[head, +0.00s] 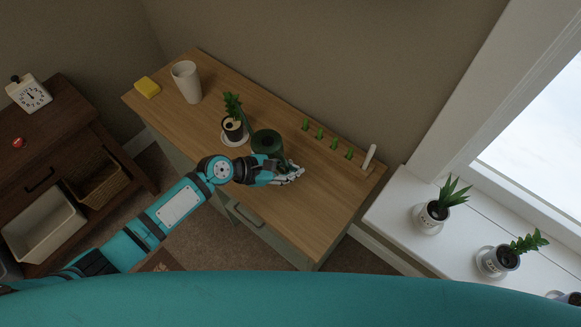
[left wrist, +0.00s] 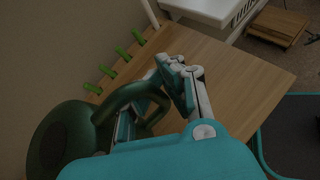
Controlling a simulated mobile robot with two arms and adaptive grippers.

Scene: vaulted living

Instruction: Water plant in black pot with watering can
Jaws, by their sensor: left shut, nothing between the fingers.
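A dark green watering can (head: 266,141) stands on the wooden table, partly hidden behind my left gripper (head: 292,174). In the left wrist view, the can's body (left wrist: 62,142) is at the left and its looped handle (left wrist: 128,93) reaches to the fingers. My left gripper (left wrist: 184,82) is shut with nothing held, right beside the handle; whether they touch is unclear. A leafy plant in a black pot (head: 233,130) stands on a white saucer (head: 229,143), just left of the can. My right gripper is not in view.
A white cup (head: 186,83) and yellow sponge (head: 147,87) are at the table's far left. A rail with green pegs (head: 319,132) runs along the wall edge. Potted plants (head: 434,212) stand on the white windowsill. The table's (head: 325,205) right front is clear.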

